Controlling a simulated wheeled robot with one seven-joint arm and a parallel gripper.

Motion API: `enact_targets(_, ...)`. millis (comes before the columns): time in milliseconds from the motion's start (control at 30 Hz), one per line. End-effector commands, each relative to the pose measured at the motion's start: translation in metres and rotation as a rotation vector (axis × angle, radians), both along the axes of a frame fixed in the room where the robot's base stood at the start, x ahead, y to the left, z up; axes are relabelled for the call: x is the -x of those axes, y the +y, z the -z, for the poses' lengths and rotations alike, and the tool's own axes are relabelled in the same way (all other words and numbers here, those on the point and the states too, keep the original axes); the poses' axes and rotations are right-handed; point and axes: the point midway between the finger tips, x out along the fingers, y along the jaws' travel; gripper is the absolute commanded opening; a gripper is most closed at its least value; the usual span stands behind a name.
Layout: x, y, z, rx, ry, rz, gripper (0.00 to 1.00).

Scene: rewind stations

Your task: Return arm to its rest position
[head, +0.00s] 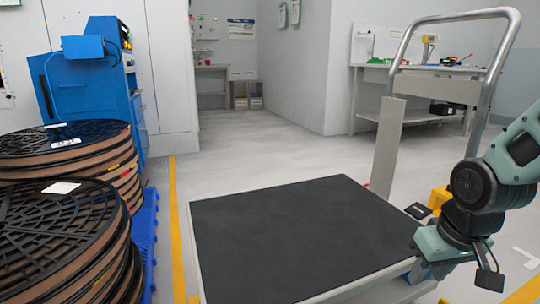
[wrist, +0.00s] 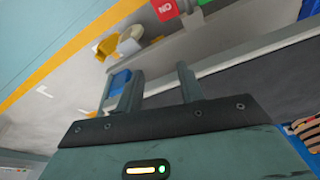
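My arm (head: 475,190) reaches in from the right edge of the head view, with its wrist bent downward beside the cart's right side. My gripper (wrist: 148,74) shows in the wrist view with its two fingers apart and nothing between them. Its fingers cannot be made out clearly in the head view. No object is held.
A cart with a bare black deck (head: 305,240) and a metal handle (head: 510,50) stands close by. Stacked reels (head: 60,225) rest on a blue pallet (head: 147,235) at left. A workbench (head: 430,85) stands behind. Open floor (head: 265,150) lies beyond the cart.

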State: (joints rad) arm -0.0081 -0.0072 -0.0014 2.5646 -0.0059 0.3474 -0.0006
Motion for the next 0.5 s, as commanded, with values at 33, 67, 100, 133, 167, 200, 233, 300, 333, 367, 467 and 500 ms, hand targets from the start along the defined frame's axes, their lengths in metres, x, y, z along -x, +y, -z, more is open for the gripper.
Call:
enact_targets(33, 0.003, 0.015, -0.020, -0.004, 0.010, -0.042, 0.38)
enact_targets(67, 0.005, 0.024, -0.026, -0.007, 0.018, -0.064, 0.38)
enact_targets(100, 0.009, 0.035, -0.035, -0.010, 0.029, -0.094, 0.38)
enact_targets(133, 0.012, 0.043, -0.041, -0.011, 0.037, -0.118, 0.38)
enact_targets(167, 0.015, 0.051, -0.048, -0.012, 0.045, -0.143, 0.38)
enact_targets(200, 0.021, 0.063, -0.058, -0.013, 0.056, -0.179, 0.38)
enact_targets(233, 0.025, 0.072, -0.065, -0.014, 0.064, -0.205, 0.38)
enact_targets(300, 0.037, 0.093, -0.084, -0.014, 0.085, -0.273, 0.38)
enact_targets(333, 0.043, 0.102, -0.093, -0.013, 0.096, -0.307, 0.38)
enact_targets(367, 0.050, 0.112, -0.102, -0.011, 0.105, -0.340, 0.38)
enact_targets(467, 0.077, 0.142, -0.133, -0.003, 0.144, -0.458, 0.38)
enact_targets(500, 0.089, 0.153, -0.145, 0.003, 0.158, -0.505, 0.38)
